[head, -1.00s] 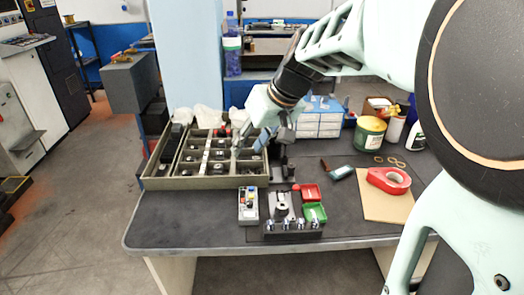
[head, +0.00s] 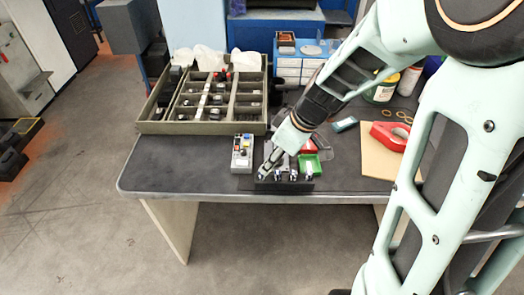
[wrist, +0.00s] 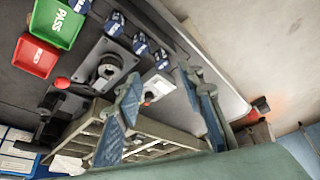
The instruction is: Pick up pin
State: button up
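My gripper (head: 268,166) is low over the front of the bench, at the left end of a dark rack (head: 290,186) with several small shiny metal pieces (head: 293,176). In the wrist view my gripper (wrist: 160,78) has its two blue-grey fingers wide apart with nothing held between them. The row of pieces, dark blue with metal parts, shows there too; the nearest piece (wrist: 160,57) lies just beyond the fingertips. A round metal fixture (wrist: 108,68) on a grey plate stands beside the row. I cannot tell which piece is the pin.
A grey button box (head: 242,153) stands left of the rack. A red tray (wrist: 35,56) and a green PASS tray (wrist: 57,21) lie behind it. A large compartment tray (head: 190,128) fills the back left. The bench's front left is clear.

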aim_at(262, 178)
jog(key=shift+x, duration=3.15)
jog(key=shift+s+a, duration=0.15)
jog(key=shift+s, duration=0.05)
grip_shut()
